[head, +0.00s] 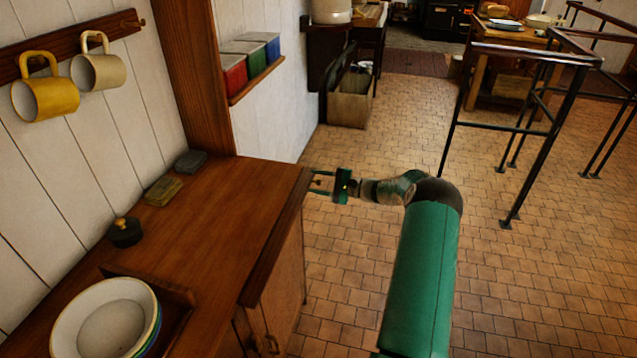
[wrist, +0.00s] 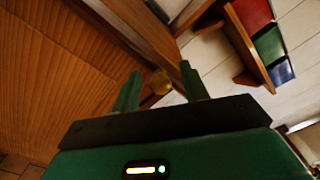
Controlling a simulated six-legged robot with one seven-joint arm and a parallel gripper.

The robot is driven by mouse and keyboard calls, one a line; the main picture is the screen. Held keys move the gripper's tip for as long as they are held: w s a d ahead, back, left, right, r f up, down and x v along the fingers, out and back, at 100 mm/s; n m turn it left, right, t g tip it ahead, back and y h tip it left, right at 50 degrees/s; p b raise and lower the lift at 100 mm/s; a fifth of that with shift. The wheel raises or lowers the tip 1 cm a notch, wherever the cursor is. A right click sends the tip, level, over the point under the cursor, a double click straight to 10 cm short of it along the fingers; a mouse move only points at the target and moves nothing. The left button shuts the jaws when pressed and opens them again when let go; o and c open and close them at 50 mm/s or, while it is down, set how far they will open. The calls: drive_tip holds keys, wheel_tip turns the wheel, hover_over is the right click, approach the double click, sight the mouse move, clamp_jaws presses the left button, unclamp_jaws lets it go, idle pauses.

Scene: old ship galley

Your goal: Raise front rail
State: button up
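A dark wooden strip (head: 275,250), which looks like the front rail, runs along the counter's front edge. It appears to lie low against the edge. My gripper (head: 319,183) is at the far end of this edge, its fingers pointing left toward the counter. In the wrist view my gripper (wrist: 160,88) has its two green fingers spread apart.
The wooden counter (head: 225,200) holds a stack of bowls (head: 105,325), a dark lidded pot (head: 125,232) and two small blocks. Mugs hang on the wall, and coloured tins (head: 233,75) stand on a shelf. Black metal railings (head: 530,140) stand at right. Tiled floor beside the counter is clear.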

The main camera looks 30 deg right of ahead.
clamp_jaws()
drive_tip(key=shift+r, duration=0.15)
drive_tip(key=r+g+h, duration=0.2)
drive_tip(key=shift+g, duration=0.3)
drive_tip(key=g+h, duration=0.1)
drive_tip(key=r+g+h, duration=0.2)
drive_tip(key=shift+w+a+r, duration=0.1)
drive_tip(key=shift+w+a, duration=0.25)
drive_tip(key=shift+w, duration=0.05)
drive_tip(key=shift+w+a+r+g+h, duration=0.2)
drive_tip(key=shift+r+g+h, duration=0.1)
drive_tip(key=shift+g+h, duration=0.25)
drive_tip(key=shift+w+a+r+g+h, duration=0.2)
drive_tip(key=shift+r+g+h, duration=0.1)
drive_tip(key=shift+g+h, duration=0.25)
drive_tip(key=shift+w+a+r+g+h, duration=0.25)
drive_tip(key=shift+g+h, duration=0.15)
drive_tip(key=shift+g, duration=0.1)
drive_tip(key=shift+w+a+r+g+h, duration=0.15)
drive_tip(key=shift+w+r+g+h, duration=0.1)
drive_tip(key=shift+g+h, duration=0.2)
drive_tip(key=shift+w+a+r+g+h, duration=0.15)
drive_tip(key=shift+w+a+g+h, duration=0.3)
drive_tip(key=shift+g+h, duration=0.45)
drive_tip(key=shift+w+a+r+g+h, duration=0.15)
drive_tip(key=shift+w+a+g+h, duration=0.2)
drive_tip(key=shift+g+h, duration=0.45)
drive_tip(key=shift+g, duration=0.25)
